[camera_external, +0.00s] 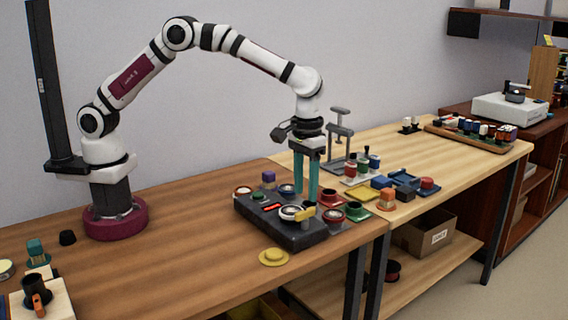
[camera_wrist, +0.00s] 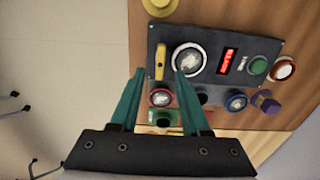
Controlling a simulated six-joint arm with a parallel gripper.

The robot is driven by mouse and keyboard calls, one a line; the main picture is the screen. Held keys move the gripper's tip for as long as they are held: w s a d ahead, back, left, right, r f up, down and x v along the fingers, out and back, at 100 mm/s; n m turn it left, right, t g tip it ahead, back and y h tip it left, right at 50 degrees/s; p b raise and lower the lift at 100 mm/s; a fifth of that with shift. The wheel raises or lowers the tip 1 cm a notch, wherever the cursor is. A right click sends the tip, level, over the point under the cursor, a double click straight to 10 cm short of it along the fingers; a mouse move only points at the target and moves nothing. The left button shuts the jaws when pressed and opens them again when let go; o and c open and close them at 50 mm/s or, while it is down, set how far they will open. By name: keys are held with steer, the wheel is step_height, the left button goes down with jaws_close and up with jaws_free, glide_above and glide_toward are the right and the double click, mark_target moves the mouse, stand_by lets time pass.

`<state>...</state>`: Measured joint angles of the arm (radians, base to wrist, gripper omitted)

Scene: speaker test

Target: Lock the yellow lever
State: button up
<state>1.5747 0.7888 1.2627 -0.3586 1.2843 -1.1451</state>
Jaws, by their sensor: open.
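The yellow lever (camera_external: 306,213) is on the dark panel box (camera_external: 268,219), near its front right end. In the wrist view the lever (camera_wrist: 160,62) is a narrow yellow bar, upright in the picture, next to a round white dial (camera_wrist: 188,59) on the panel (camera_wrist: 218,38). My gripper (camera_external: 306,197) points down over the right part of the panel, its two teal fingers apart. In the wrist view the gripper (camera_wrist: 159,73) is open and empty, with the lever showing between and just past the fingertips. I cannot tell whether they touch it.
The panel also bears a red display (camera_wrist: 229,61) and a green button (camera_wrist: 258,66). Red and green round pieces (camera_external: 357,211) crowd its right side. A purple-topped piece (camera_external: 268,180) stands behind it and a yellow disc (camera_external: 273,257) lies in front.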

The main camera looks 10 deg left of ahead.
mark_target(305, 210)
step_height(305, 210, down, 5)
steer(key=shift+r, duration=0.1)
jaws_close()
stand_by(0.4)
